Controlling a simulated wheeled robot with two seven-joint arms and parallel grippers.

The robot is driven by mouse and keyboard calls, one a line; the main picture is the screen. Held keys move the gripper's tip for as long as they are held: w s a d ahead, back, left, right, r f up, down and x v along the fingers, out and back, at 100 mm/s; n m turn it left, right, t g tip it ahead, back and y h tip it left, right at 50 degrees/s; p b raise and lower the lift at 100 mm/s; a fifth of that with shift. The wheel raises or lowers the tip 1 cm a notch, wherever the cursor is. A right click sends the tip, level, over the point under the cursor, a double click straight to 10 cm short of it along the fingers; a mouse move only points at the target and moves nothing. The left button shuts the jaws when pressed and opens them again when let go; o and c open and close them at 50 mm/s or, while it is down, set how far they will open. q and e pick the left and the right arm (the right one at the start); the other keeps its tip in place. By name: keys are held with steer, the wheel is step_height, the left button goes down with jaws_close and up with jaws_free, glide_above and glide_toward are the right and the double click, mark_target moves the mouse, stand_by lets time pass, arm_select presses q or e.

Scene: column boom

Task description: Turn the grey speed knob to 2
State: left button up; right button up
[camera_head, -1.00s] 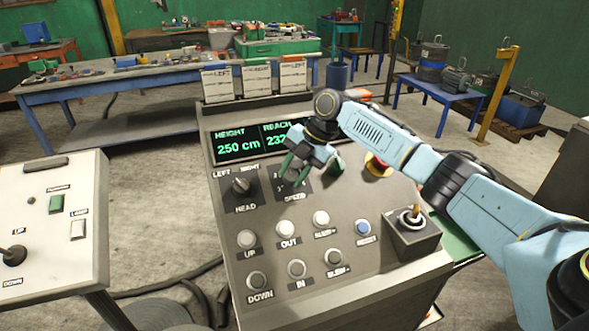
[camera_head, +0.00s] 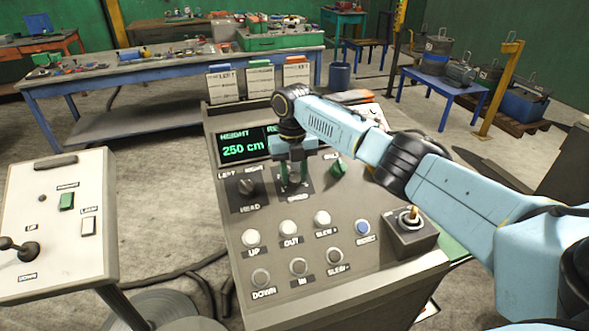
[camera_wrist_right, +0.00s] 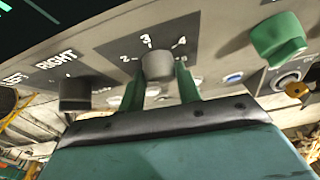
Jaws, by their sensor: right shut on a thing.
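The grey speed knob (camera_wrist_right: 157,66) sits on its dark plate in the right wrist view, with the numbers 2, 3 and 4 around it and the 3 directly above. My right gripper (camera_wrist_right: 158,88) is shut on it, one green finger on each side. In the head view the right gripper (camera_head: 294,180) is down at the SPEED plate (camera_head: 304,190), and the fingers and arm partly hide the knob. I cannot tell exactly which number the knob points to. My left gripper is not in view.
The HEAD knob (camera_head: 246,187) is just left of the speed knob. A green knob (camera_wrist_right: 278,40) is to its right. A second panel (camera_head: 62,250) with a lever stands at the left.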

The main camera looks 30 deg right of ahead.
steer(key=shift+s+a+f+n+h, duration=0.15)
steer(key=shift+n+h, duration=0.15)
steer(key=shift+n, duration=0.2)
steer(key=shift+f, duration=0.1)
steer(key=o, duration=1)
steer(key=shift+c, duration=0.2)
steer(key=shift+r, duration=0.2)
step_height(320, 180, up, 13)
steer(key=w, duration=0.1)
steer(key=shift+w+a, duration=0.25)
